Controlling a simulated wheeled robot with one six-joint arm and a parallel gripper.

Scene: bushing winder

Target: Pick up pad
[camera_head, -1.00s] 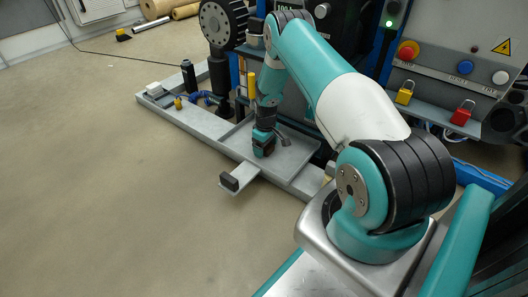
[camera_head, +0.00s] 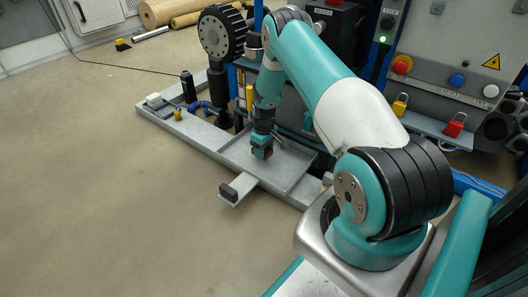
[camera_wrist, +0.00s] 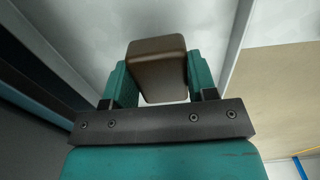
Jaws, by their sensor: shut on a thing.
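The pad (camera_wrist: 157,68) is a brown block with rounded edges, seen in the wrist view. It sits between the two teal fingers of my gripper (camera_wrist: 158,78), which is shut on it. In the head view my gripper (camera_head: 262,152) points down over the grey tray (camera_head: 236,152) at the foot of the machine. The pad is hard to make out there, dark and small at the fingertips. I cannot tell whether it touches the tray.
A grey bar with a dark block (camera_head: 229,192) sticks out from the tray's front. A black bottle (camera_head: 188,86) stands left on the grey base, near a dark wheel (camera_head: 222,34) on a post. A control panel with padlocks (camera_head: 455,125) is at right.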

